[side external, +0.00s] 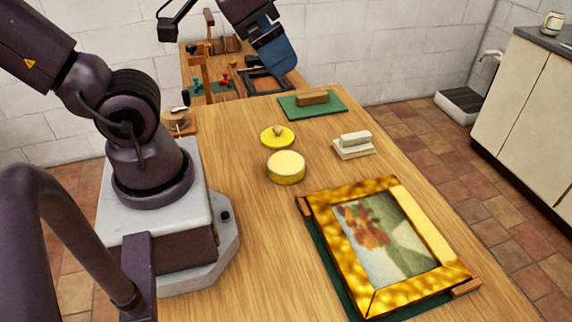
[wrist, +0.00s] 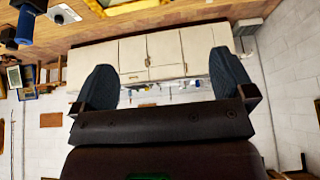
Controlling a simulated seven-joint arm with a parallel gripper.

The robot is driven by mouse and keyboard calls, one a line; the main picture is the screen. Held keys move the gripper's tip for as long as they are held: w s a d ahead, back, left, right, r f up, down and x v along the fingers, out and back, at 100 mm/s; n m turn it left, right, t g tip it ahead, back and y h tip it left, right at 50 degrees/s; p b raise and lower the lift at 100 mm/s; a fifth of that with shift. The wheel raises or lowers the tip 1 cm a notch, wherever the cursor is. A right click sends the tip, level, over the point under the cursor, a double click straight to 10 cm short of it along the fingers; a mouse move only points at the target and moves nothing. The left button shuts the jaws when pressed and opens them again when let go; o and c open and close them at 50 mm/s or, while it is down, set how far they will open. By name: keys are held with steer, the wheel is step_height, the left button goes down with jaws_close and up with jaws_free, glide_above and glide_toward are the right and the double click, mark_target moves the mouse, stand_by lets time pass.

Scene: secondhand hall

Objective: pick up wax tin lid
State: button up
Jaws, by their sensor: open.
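The wax tin lid (side external: 278,136) is a flat yellow disc with a small knob on top. It lies on the wooden table just behind the round yellow wax tin (side external: 286,171), apart from it. My gripper (side external: 280,62) is raised at the far end of the table, well away from the lid. In the wrist view my gripper (wrist: 165,84) has its two blue fingers wide apart with nothing between them. I cannot make out the lid in the wrist view.
A gold picture frame (side external: 357,290) lies at the table's front right. A white block on a pale base (side external: 354,147) stands right of the lid. A brown brush (side external: 312,98) rests on a green mat (side external: 295,111) behind. Table around the lid is bare.

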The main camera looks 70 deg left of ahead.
stand_by(0.4)
steer(key=n+g+y, duration=0.2)
steer(key=n+y, duration=0.1)
steer(key=n, duration=0.6)
glide_toward(276, 128)
steer(key=x, duration=0.5)
steer(key=shift+w+a, duration=0.35)
steer(key=shift+w, duration=0.05)
steer(key=f, duration=0.4)
steer(key=shift+w+a, duration=0.1)
steer(key=shift+w, duration=0.15)
steer(key=shift+w+a+f, duration=0.2)
steer(key=shift+f, duration=0.45)
steer(key=shift+c, duration=0.2)
